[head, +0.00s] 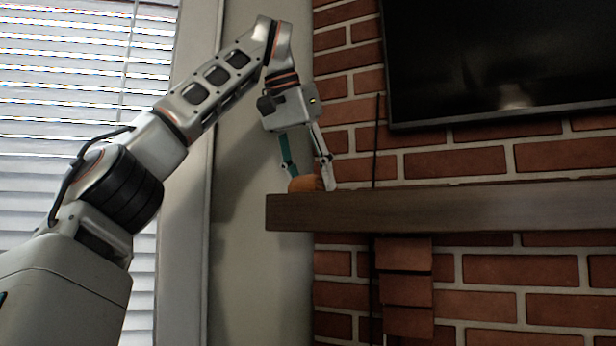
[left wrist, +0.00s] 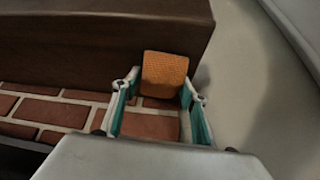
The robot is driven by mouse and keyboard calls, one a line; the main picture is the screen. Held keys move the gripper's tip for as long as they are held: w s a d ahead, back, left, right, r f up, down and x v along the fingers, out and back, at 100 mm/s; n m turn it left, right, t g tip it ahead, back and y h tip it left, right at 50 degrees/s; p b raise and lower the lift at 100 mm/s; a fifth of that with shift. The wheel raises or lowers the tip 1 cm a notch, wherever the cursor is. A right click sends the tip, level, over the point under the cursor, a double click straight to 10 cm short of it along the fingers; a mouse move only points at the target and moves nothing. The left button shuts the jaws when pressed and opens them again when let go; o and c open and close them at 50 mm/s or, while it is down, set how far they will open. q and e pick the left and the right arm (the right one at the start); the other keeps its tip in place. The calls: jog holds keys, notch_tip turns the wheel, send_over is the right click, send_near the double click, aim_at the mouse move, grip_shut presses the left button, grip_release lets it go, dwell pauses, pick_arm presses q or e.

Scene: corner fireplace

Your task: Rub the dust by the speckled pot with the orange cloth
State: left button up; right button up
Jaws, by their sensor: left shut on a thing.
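My left gripper (head: 306,177) reaches down to the left end of the wooden mantel and is shut on the orange cloth (head: 303,184). The cloth is a small bundle between the fingertips, at the level of the mantel top; I cannot tell for sure whether it touches the wood. In the left wrist view the orange cloth (left wrist: 164,72) shows a woven face between the two fingers, beside the dark wood. I see neither the speckled pot nor the dust in either view. My right gripper is not in view.
The mantel (head: 440,207) runs right along the brick wall (head: 480,160), its visible front and top edge clear. A black television (head: 500,60) hangs above it. A thin dark cable runs down the bricks behind. A window with blinds (head: 60,90) is at the left.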

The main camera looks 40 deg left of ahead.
pick_arm(q)
jog(key=shift+w+d+f+b, duration=0.1)
jog(key=shift+w+d+b, duration=0.1)
jog(key=shift+d, duration=0.45)
jog(key=shift+w+d+f+b, duration=0.1)
jog(key=shift+w+d, duration=0.1)
jog(key=shift+d, duration=0.45)
jog(key=shift+w+d, duration=0.2)
jog(key=shift+d, duration=0.75)
jog(key=shift+w+d+r, duration=0.1)
jog(key=shift+w+d, duration=0.1)
jog(key=shift+d, duration=0.25)
jog(key=shift+w+d, duration=0.15)
jog(key=shift+d, duration=0.3)
jog(key=shift+w+d+r, duration=0.1)
jog(key=shift+w+d, duration=0.15)
jog(key=shift+d, duration=0.55)
jog(key=shift+w+d+r, duration=0.1)
jog(key=shift+w+d, duration=0.15)
jog(key=shift+d, duration=0.55)
jog(key=shift+w+d+f, duration=0.1)
jog(key=shift+w+d, duration=0.05)
jog(key=shift+d, duration=0.3)
jog(key=shift+w+d+f, duration=0.1)
jog(key=shift+w+d, duration=0.05)
jog(key=shift+d, duration=0.3)
jog(key=shift+w+d, duration=0.15)
jog(key=shift+d, duration=0.45)
jog(key=shift+r, duration=0.1)
jog(key=shift+a, duration=0.1)
